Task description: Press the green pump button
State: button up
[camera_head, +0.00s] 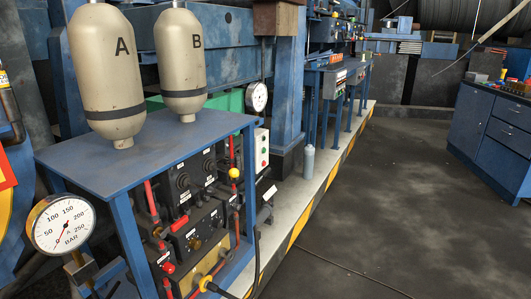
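A small pale control box (262,149) with tiny round buttons stands behind the right end of the blue rack. One of its buttons looks green, but the buttons are too small here to read any labels. Which button is the pump button cannot be told from this view. My gripper is not in view, so its distance to the box does not show.
The blue rack (150,150) carries tank A (106,80) and tank B (183,65), with valves and hoses below. Dial gauges (62,224) and (256,97) stick out beside it. A grey bottle (308,161) stands on the striped ledge.

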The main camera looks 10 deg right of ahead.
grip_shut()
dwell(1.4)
